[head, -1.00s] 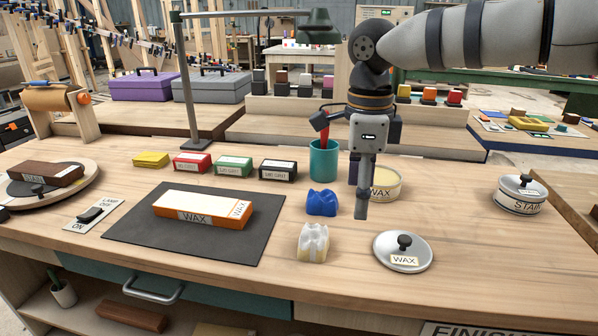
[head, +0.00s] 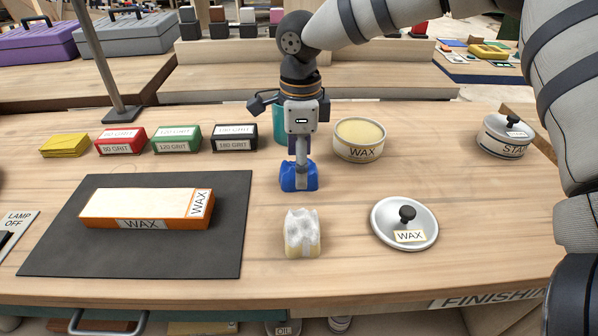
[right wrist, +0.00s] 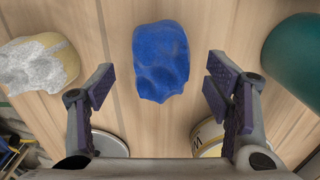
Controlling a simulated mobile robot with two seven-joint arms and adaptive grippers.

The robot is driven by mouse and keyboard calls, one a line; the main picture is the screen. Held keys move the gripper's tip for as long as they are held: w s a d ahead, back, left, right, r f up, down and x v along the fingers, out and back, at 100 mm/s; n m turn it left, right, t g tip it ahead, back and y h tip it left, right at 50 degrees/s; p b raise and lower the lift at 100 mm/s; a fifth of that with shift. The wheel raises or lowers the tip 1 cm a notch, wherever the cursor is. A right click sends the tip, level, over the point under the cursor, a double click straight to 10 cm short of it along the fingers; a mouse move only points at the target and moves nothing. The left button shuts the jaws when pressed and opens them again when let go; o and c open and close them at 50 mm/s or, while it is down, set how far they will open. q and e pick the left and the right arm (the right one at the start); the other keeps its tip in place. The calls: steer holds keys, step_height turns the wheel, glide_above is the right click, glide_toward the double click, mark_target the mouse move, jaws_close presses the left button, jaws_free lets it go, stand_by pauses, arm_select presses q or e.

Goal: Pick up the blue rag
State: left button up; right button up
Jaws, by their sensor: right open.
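The blue rag (head: 288,181) is a crumpled lump on the wooden workbench, right of the dark mat. My right gripper (head: 301,184) points down at it in the head view, its fingers overlapping the rag there and hiding its middle. In the right wrist view the rag (right wrist: 161,58) lies beyond and between the two spread fingers of my right gripper (right wrist: 157,88). The jaws are open and neither finger visibly touches it. My left gripper is not in view.
A teal cup (head: 279,125) stands behind my gripper. A wax-labelled block (head: 140,206) rests on the dark mat (head: 70,252).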

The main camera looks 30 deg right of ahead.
steer(key=shift+f, duration=0.8)
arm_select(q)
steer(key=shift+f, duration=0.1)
arm_select(e)
steer(key=shift+w, duration=0.1)
steer(key=c, duration=1.2)
steer(key=shift+r, duration=0.1)
step_height(320, 180, up, 4)
steer(key=shift+f, duration=0.25)
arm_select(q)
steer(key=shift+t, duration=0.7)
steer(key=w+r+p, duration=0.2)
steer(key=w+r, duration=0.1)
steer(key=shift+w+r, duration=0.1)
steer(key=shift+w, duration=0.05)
arm_select(e)
steer(key=s+a+r, duration=0.9)
steer(key=a, duration=0.1)
steer(key=shift+s+a+r, duration=0.2)
steer(key=shift+s+a, duration=0.05)
